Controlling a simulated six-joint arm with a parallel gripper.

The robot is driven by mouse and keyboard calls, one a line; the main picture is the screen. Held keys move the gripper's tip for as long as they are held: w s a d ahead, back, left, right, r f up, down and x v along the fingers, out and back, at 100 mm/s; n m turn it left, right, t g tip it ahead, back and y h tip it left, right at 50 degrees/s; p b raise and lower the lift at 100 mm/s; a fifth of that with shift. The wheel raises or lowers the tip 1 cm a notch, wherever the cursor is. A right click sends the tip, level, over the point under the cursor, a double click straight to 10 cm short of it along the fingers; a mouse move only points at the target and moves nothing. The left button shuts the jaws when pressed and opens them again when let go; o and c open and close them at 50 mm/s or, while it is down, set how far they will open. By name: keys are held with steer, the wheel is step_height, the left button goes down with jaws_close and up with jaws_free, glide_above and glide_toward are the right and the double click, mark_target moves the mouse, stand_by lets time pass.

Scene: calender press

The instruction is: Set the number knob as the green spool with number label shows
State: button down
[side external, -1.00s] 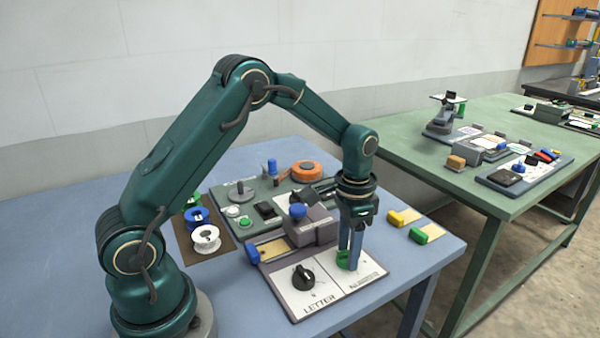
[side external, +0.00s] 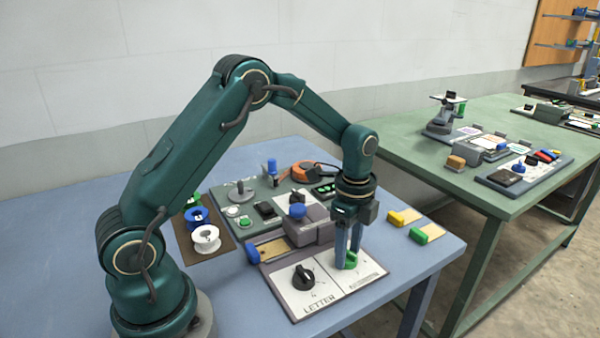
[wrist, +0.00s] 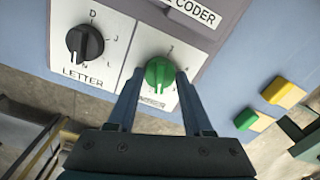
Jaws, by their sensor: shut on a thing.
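The number knob (wrist: 159,73) is green and sits on the right half of a white panel. It also shows in the side external view (side external: 351,260), partly covered by the fingers. My gripper (side external: 348,258) points down and is shut on the knob, with one finger on each side; the gripper also shows in the wrist view (wrist: 160,82). The NUMBER label below the knob is partly covered by the fingers. Several spools stand on a dark mat beside my base: a white one (side external: 206,239), a blue one (side external: 197,218) and a green one (side external: 195,199), mostly hidden, its label not readable.
The black letter knob (wrist: 85,43) is left of the number knob. A grey press with a blue knob (side external: 298,211) stands behind the panel. Yellow and green blocks (side external: 404,217) (side external: 425,234) lie on the right. The table's front left is clear.

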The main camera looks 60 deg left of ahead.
mark_target(348, 252)
steer(key=shift+m, duration=1.9)
steer(key=shift+c, duration=1.5)
jaws_free()
steer(key=shift+r, duration=2.6)
